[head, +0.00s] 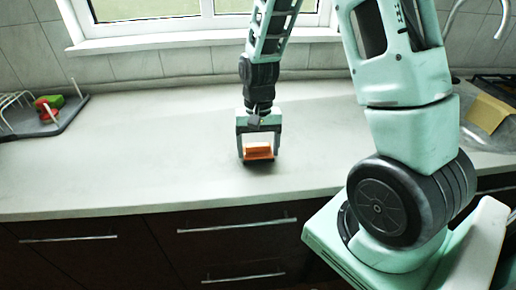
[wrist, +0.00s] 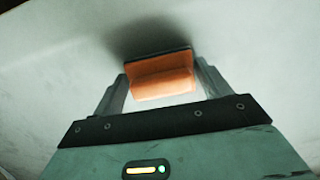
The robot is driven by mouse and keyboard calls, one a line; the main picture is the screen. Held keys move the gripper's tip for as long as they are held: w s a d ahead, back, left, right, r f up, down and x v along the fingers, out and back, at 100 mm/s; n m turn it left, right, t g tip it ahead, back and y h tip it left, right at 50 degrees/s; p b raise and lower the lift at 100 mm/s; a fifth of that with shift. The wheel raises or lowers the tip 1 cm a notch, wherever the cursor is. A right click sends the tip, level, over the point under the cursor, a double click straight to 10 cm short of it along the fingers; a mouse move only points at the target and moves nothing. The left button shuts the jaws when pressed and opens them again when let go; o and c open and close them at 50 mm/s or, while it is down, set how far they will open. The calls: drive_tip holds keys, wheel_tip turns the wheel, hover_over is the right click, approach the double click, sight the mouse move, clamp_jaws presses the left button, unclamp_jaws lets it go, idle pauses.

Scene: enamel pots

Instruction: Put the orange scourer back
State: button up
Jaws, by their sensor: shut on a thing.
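The orange scourer (head: 258,151) is a small orange block with a dark face, between the fingers of my gripper (head: 257,156) over the middle of the counter. My gripper is shut on it. In the wrist view the scourer (wrist: 160,78) sits between the two grey fingertips of my gripper (wrist: 160,84), with its dark side toward the counter and a shadow beside it. I cannot tell whether it touches the counter or is just above it.
A dark tray (head: 75,112) at the counter's left holds a white rack (head: 14,105) and red and green items (head: 48,102). A tan board-like thing (head: 487,113) lies at the right. The pale counter (head: 150,150) is clear between. Drawers are below its front edge, a window behind.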

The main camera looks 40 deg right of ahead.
drive_tip(key=shift+f, duration=0.25)
drive_tip(key=shift+f, duration=0.15)
drive_tip(key=o, duration=1)
drive_tip(key=shift+c, duration=0.2)
wheel_tip(320, 180, up, 12)
drive_tip(key=w+d, duration=0.1)
drive_tip(key=s+a+r+n, duration=0.1)
drive_tip(key=s+a+n, duration=0.3)
drive_tip(key=a, duration=0.4)
drive_tip(key=s+a+n, duration=0.3)
drive_tip(key=a, duration=0.5)
drive_tip(key=s+a+n+t, duration=0.1)
drive_tip(key=s+a+n, duration=0.6)
drive_tip(key=s, duration=0.4)
drive_tip(key=shift+s+a, duration=0.25)
drive_tip(key=shift+s, duration=0.1)
drive_tip(key=shift+o, duration=0.2)
drive_tip(key=shift+f, duration=0.1)
